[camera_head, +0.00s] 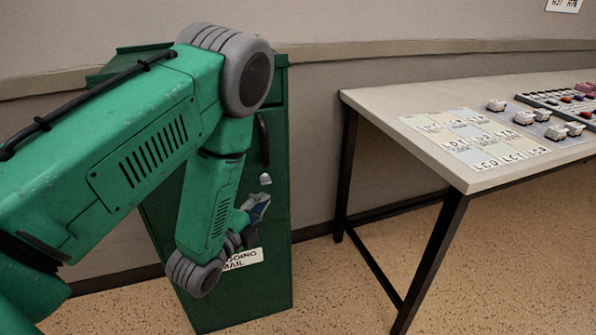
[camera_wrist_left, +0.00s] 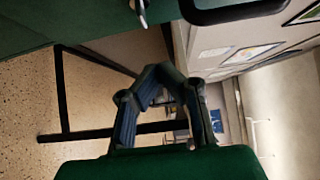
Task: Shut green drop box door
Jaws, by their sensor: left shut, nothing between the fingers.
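The green drop box (camera_head: 275,290) stands against the wall, partly hidden behind my left arm. Its black handle (camera_head: 262,138) and a white "mail" label (camera_head: 243,259) show on its front. I cannot tell whether its door is ajar or flush, as my arm covers much of it. My left gripper (camera_head: 258,207) is in front of the box, below the handle, shut and empty. In the left wrist view my left gripper (camera_wrist_left: 160,76) has its fingertips together, with the black handle (camera_wrist_left: 235,10) above it. My right gripper is out of view.
A table (camera_head: 372,101) with black legs stands to the right of the box, holding a lettered sheet (camera_head: 475,138), small white items and a tray of coloured pieces (camera_head: 565,103). Speckled floor (camera_head: 335,280) is clear between box and table.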

